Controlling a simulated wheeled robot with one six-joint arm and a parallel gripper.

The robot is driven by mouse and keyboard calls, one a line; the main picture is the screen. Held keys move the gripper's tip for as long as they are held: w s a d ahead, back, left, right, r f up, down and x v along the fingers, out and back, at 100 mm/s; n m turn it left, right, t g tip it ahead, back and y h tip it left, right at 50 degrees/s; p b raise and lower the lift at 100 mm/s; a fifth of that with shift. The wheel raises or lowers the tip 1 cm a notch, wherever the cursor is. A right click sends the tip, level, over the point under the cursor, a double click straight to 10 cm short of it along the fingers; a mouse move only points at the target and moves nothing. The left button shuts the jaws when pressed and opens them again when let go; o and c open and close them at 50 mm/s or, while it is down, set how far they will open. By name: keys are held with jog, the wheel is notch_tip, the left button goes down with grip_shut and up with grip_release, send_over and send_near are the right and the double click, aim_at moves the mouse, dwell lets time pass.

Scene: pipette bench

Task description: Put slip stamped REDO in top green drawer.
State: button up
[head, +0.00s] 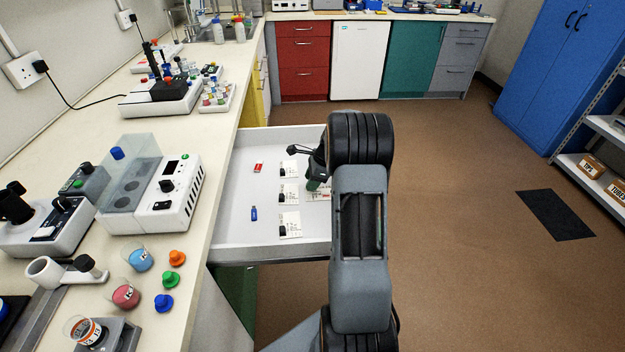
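An open drawer (262,232) with a white inside juts out from under the bench on the left. A green cabinet face (236,292) shows below it. Several white paper slips lie in the drawer, three of them in a column with black clips at their left edges: a far slip (290,168), a middle slip (291,193) and a near slip (292,224). Another slip (322,195) lies to their right, partly hidden by my gripper (316,178). The stamps are too small to read. My gripper is over the drawer's right part; its fingers are partly hidden, with something dark green at them.
A small red item (258,167) and a blue item (254,213) lie in the drawer's left part. The bench (205,245) holds lab devices, beakers and coloured caps. Red drawers (303,60) and a teal cabinet (412,60) stand at the back. Brown floor at right is mostly clear.

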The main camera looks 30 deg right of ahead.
aim_at(324, 188)
jog(key=shift+r, duration=0.1)
jog(key=p+v, duration=0.1)
jog(key=v, duration=1)
jog(key=s+a+r+n+h, duration=0.1)
jog(key=s+a+r+n, duration=0.25)
jog(key=a+n, duration=0.4)
jog(key=s+a+r+n+h, duration=0.1)
jog(key=s+a+r+n, duration=0.3)
jog(key=a, duration=0.6)
jog(key=s+a+f+n+h, duration=0.1)
jog(key=s+a+f+n, duration=0.2)
jog(key=s+a+n, duration=0.4)
jog(key=s+n, duration=0.3)
jog(key=n, duration=0.2)
jog(key=shift+s+a+f+h, duration=0.3)
jog(key=shift+a, duration=0.1)
notch_tip(324, 188, up, 9)
jog(key=t+p, duration=0.1)
jog(key=p, duration=0.6)
jog(key=shift+p, duration=0.3)
